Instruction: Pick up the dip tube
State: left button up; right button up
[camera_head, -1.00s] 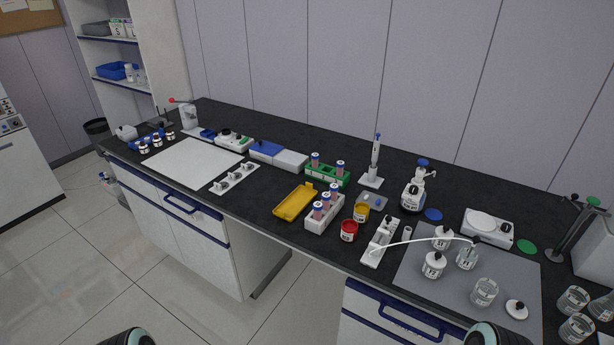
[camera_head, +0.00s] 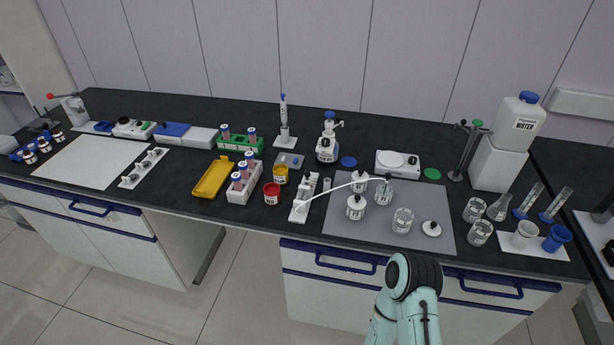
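A thin white curved tube (camera_head: 343,185), which looks like the dip tube, arches over the grey mat. Its left end is at a white stand (camera_head: 303,206) left of the mat. Its right end meets a dark fitting above a clear glass bottle (camera_head: 383,195); whether it goes inside is too small to tell. Two white-capped bottles stand near it, one behind (camera_head: 360,181) and one in front (camera_head: 356,208). Part of one of my arms rises at the bottom, in front of the bench. Neither gripper is in view.
The grey mat (camera_head: 335,229) also holds a beaker (camera_head: 402,221) and a white lid with a black knob (camera_head: 432,229). A balance (camera_head: 398,164) stands behind. Glassware crowds the right.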

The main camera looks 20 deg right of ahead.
aim_at(388, 175)
jog(key=z, duration=1.3)
